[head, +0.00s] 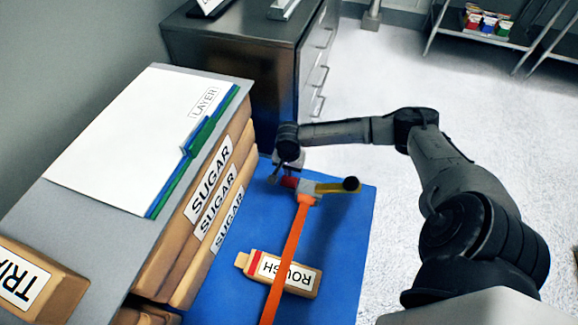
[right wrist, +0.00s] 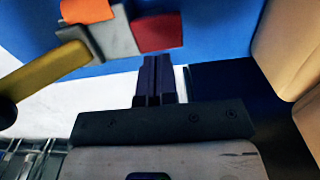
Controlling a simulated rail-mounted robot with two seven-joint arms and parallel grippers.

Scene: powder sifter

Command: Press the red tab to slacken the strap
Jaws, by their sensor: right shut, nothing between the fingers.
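The red tab (head: 290,182) sticks out from the left side of a grey buckle (head: 308,189). In the right wrist view the red tab (right wrist: 157,32) lies just beyond my fingertips. An orange strap (head: 290,247) runs from the buckle toward the front of the blue surface, and a yellow lever (head: 335,188) with a black knob (head: 351,184) extends right. My right gripper (head: 284,170) is beside the tab, on its far side. In the right wrist view its fingers (right wrist: 157,62) are shut and empty; I cannot tell whether they touch the tab. My left gripper is out of view.
Sugar packs (head: 212,195) are stacked to the left under a white sheet (head: 135,130) and folders. A pack marked ROUGH (head: 288,273) lies under the strap on the blue surface (head: 345,235). A dark drawer cabinet (head: 235,45) stands behind. Bare blue surface lies right of the strap.

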